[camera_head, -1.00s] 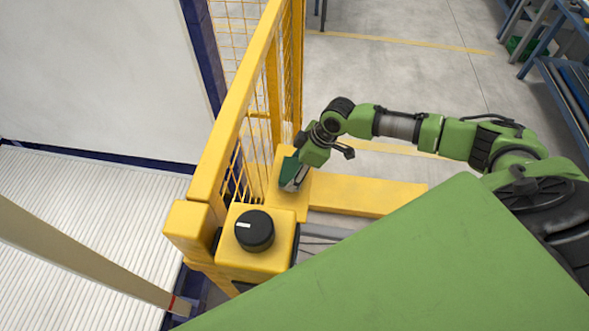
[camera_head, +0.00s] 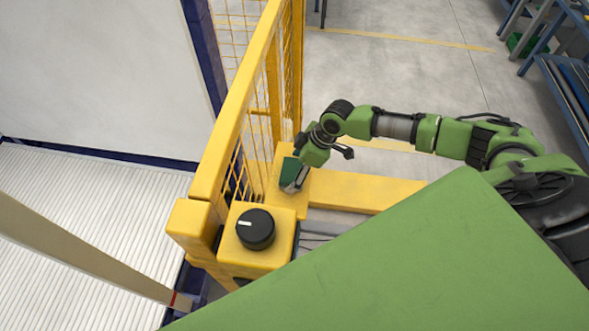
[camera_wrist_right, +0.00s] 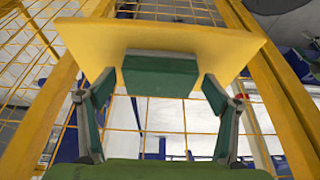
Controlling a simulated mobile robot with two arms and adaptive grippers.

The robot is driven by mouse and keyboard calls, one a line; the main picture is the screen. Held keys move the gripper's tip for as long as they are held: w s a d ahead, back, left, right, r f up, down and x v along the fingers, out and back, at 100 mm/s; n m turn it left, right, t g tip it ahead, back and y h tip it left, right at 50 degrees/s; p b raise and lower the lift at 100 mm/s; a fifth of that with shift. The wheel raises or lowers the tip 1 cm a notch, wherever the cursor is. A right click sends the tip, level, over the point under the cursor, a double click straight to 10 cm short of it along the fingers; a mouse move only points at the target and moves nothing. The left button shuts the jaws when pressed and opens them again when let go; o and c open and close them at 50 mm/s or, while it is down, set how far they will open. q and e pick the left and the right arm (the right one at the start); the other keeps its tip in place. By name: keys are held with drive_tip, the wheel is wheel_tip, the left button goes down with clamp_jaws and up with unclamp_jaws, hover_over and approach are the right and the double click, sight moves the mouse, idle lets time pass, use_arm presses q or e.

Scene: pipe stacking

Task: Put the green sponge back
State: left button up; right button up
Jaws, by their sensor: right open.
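The dark green sponge (camera_wrist_right: 160,75) lies on a yellow plate (camera_wrist_right: 225,48) in the right wrist view, near the plate's close edge. My right gripper (camera_wrist_right: 160,86) is open, with one finger on each side of the sponge and a visible gap to it on both sides. In the head view the right gripper (camera_head: 294,180) is over the yellow ledge (camera_head: 290,203) beside the fence. There its fingers and the dark green shape between them are too small to tell apart clearly. My left gripper is not in view.
A yellow mesh fence (camera_head: 237,115) stands close to the left of the right gripper. A yellow box with a black knob (camera_head: 255,229) is just in front of the ledge. A white slatted surface (camera_head: 80,220) lies beyond the fence. Open floor (camera_head: 400,60) is behind the arm.

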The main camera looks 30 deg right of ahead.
drive_tip(key=b+v, duration=0.3)
drive_tip(key=v, duration=0.8)
drive_tip(key=shift+d+r, duration=0.15)
drive_tip(key=shift+r, duration=0.2)
